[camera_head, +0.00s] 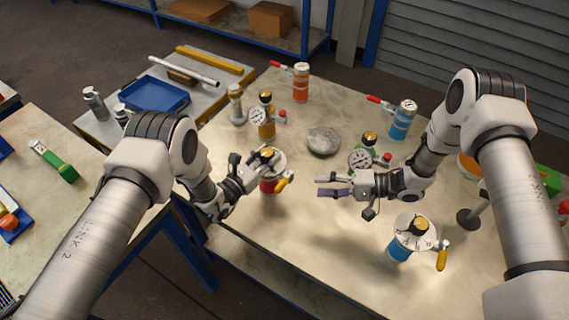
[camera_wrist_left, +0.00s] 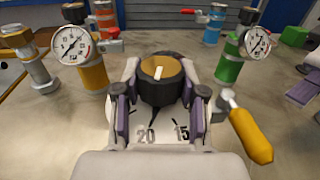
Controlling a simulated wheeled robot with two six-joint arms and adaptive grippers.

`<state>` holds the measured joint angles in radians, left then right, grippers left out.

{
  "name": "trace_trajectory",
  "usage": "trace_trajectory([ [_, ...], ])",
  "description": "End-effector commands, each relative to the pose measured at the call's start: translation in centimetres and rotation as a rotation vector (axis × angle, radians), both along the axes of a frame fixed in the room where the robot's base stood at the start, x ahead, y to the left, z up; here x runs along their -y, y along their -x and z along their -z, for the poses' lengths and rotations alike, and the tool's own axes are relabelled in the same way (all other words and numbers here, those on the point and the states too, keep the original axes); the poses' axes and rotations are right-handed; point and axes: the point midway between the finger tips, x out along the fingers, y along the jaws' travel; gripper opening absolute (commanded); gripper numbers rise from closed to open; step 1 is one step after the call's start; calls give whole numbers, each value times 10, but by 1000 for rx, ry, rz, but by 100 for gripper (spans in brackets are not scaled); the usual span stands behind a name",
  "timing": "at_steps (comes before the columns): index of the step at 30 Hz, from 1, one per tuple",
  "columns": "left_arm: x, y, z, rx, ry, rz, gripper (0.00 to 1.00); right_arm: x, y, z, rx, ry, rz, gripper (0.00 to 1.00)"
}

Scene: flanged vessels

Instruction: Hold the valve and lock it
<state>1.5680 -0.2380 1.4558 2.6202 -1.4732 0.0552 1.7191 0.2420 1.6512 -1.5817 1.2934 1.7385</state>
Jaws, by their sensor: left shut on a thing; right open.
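A red valve vessel (camera_head: 268,185) stands near the table's left front edge. It has a white dial top and a yellow lever handle (camera_head: 285,180), which also shows right of the fingers in the left wrist view (camera_wrist_left: 250,135). My left gripper (camera_head: 258,160) is shut on the vessel's black knob with a brass top (camera_wrist_left: 160,80), one finger on each side. The dial (camera_wrist_left: 165,132) shows the numbers 20 and 15 below the knob. My right gripper (camera_head: 326,185) is open and empty above the table, right of the red vessel, its fingers pointing left.
A blue vessel (camera_head: 398,250) with a dial and yellow lever stands at the front right. Gauge vessels, yellow (camera_head: 266,130) and green (camera_head: 368,168), stand behind my grippers. An orange vessel (camera_head: 301,85), another blue vessel (camera_head: 400,127) and a grey disc (camera_head: 323,140) are farther back.

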Motion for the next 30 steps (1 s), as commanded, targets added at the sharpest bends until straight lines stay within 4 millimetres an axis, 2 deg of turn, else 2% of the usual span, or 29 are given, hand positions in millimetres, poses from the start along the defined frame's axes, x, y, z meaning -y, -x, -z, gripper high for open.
trace_trajectory([
  [24, 0, 0, 0, 0, 0, 0, 0, 0, 0, 0, 0, 0, 0, 46],
  [25, 0, 0, 0, 0, 0, 0, 48, 0, 0, 0, 0, 0, 0, 46],
  [27, 0, 0, 0, 0, 0, 0, 70, 0, 0, 0, 0, 0, 0, 46],
  [30, 0, 0, 0, 0, 0, 0, 70, 0, 0, 0, 0, 0, 0, 46],
])
